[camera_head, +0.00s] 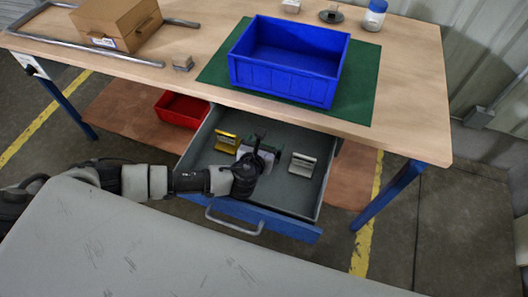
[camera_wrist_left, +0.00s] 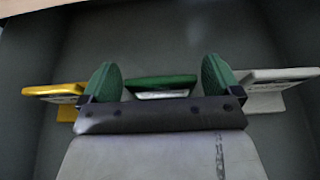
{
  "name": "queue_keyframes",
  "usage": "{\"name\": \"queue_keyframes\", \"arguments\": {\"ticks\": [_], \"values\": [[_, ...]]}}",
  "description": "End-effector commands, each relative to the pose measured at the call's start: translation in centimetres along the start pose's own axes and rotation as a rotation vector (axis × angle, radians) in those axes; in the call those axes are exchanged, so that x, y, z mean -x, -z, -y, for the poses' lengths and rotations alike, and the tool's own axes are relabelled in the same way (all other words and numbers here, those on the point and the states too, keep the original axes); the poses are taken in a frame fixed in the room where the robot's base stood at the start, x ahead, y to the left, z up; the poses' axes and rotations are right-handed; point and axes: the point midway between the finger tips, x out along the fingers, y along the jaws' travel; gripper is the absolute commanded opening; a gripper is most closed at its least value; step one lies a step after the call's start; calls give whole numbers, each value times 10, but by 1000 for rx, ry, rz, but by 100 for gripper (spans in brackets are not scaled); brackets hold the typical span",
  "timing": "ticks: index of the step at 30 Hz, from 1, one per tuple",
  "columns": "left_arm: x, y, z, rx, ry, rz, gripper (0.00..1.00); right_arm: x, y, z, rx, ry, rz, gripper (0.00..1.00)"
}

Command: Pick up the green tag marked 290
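The green tag (camera_wrist_left: 162,82) lies in the open drawer, between a yellow tag (camera_head: 228,142) and a pale grey tag (camera_head: 302,164). In the head view my left gripper mostly hides it. My left gripper (camera_head: 260,147) reaches down into the drawer above the green tag. In the left wrist view its two green-padded fingers are spread, one on each side of the green tag, with gaps on both sides. The yellow tag (camera_wrist_left: 60,93) is outside the left finger and the grey tag (camera_wrist_left: 275,90) outside the right. I cannot read any marking on the green tag. My right gripper is not in view.
The grey drawer (camera_head: 297,196) has a blue front with a handle (camera_head: 236,228). Above it, the wooden table (camera_head: 405,90) bears a blue bin (camera_head: 285,82) on a green mat (camera_head: 362,98). A cardboard box (camera_head: 115,22) is at the back left. A red bin (camera_head: 180,109) sits below.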

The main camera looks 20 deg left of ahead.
Motion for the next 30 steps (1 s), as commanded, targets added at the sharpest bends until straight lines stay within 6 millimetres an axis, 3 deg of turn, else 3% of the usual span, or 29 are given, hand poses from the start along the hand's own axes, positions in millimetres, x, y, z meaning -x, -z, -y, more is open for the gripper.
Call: {"name": "queue_keyframes", "arguments": {"ticks": [1, 8, 19, 26, 30], "values": [[0, 0, 0, 0, 0, 0, 85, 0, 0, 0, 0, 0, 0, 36], [0, 0, 0, 0, 0, 0, 49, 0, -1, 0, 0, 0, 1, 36], [2, -6, 0, 1, 0, 2, 49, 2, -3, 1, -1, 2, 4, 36], [16, -40, 0, 2, 1, 5, 49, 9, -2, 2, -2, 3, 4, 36], [35, -51, 30, 6, 7, 2, 49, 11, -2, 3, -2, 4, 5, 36]]}}
